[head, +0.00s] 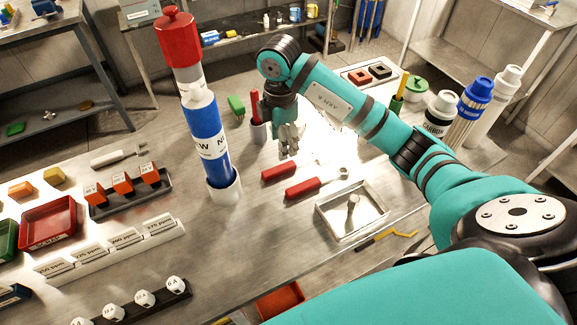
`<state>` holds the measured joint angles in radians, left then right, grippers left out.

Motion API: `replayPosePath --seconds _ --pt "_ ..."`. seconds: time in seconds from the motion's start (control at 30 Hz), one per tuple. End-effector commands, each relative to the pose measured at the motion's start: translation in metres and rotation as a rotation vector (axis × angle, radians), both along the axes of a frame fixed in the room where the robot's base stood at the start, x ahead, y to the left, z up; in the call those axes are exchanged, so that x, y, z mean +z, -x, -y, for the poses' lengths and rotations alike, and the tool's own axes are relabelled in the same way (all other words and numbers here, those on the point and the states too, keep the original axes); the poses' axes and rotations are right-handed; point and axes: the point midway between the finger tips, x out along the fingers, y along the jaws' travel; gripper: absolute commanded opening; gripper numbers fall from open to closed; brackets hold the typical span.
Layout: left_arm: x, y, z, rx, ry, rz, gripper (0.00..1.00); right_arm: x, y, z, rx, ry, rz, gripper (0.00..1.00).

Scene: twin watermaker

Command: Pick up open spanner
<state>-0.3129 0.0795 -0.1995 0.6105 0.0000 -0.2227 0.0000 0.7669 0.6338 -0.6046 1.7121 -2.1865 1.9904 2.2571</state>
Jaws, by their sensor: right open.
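Two red-handled tools lie on the steel bench near the middle. The upper one (279,171) has a metal end lost in glare to its right. The lower one (303,189) has a metal head near the tray. I cannot tell for sure which is the open spanner. My right gripper (288,147) hangs above the bench, just above the upper red handle in the picture, apart from it. It is open and holds nothing that I can see. My left gripper is not in view.
A tall blue-and-red filter column (207,140) stands left of the gripper. A cup holding a red-handled tool (256,110) is close beside the gripper. A metal tray (330,226) with a small part lies to the right.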

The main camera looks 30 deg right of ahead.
Motion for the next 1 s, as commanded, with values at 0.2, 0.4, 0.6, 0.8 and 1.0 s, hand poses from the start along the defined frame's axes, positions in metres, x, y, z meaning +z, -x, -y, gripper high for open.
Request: replayPosePath --seconds 0.2,0.4,0.6,0.8,1.0 --pt "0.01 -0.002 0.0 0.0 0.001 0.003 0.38 -0.035 0.0 0.0 0.0 0.001 -0.003 0.52" --pt "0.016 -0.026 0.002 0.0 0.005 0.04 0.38 -0.048 0.0 -0.001 0.0 0.001 -0.001 0.52" --pt "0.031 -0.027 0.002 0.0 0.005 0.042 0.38 -0.075 0.0 -0.004 0.0 0.001 -0.004 0.52" --pt "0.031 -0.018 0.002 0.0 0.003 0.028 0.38 -0.095 -0.001 -0.003 0.001 0.001 0.0 0.52" --pt "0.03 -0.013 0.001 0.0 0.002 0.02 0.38 -0.097 -0.001 -0.003 0.001 0.001 0.001 0.52"
